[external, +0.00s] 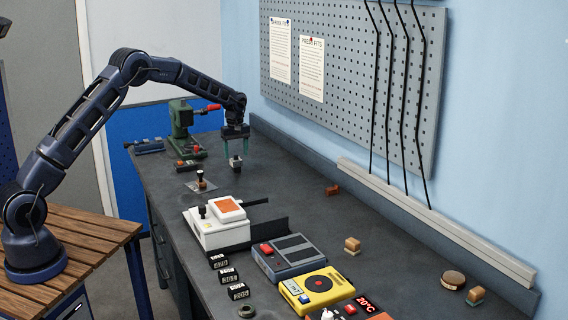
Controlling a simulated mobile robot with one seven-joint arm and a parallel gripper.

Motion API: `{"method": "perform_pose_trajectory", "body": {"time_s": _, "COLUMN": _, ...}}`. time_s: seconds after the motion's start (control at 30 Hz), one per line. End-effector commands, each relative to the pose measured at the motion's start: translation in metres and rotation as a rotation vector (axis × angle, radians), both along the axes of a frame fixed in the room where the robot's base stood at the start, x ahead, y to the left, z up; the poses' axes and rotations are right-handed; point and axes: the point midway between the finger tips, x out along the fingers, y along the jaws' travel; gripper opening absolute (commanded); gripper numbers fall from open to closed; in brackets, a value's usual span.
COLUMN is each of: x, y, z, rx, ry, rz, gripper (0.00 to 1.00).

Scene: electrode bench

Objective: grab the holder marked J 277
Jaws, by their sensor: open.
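My gripper (236,148) hangs over the far part of the dark bench, fingers pointing down and apart. A small dark-and-grey block (236,164) shows at the fingertips; I cannot tell whether they touch it. No marking on it can be read. A small brown-topped piece (200,180) stands on a pale plate to the left of my gripper. Three black blocks with white markings stand in a row at the near left edge: the far one (218,261), the middle one (228,275) and the near one (238,291). Their markings are too small to read, so I cannot tell which thing is J 277.
A green press with a red handle (182,125) stands behind my gripper to the left. A white machine with an orange top (217,222), a grey device (292,257) and a yellow device (316,290) fill the bench nearer the camera. A pegboard (350,75) hangs on the right wall.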

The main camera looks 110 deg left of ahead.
Motion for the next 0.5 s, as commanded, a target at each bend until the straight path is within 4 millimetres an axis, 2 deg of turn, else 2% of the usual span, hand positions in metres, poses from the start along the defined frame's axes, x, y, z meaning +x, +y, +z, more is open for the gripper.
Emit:
{"method": "perform_pose_trajectory", "body": {"time_s": 0.17, "x": -0.002, "y": 0.001, "z": -0.011, "rx": -0.001, "ry": 0.0, "rz": 0.0, "gripper": 0.65}}
{"method": "perform_pose_trajectory", "body": {"time_s": 0.4, "x": -0.004, "y": 0.004, "z": -0.043, "rx": -0.001, "ry": -0.001, "rz": -0.001, "gripper": 0.65}}
{"method": "perform_pose_trajectory", "body": {"time_s": 0.5, "x": -0.004, "y": 0.004, "z": -0.05, "rx": 0.001, "ry": -0.001, "rz": 0.0, "gripper": 0.65}}
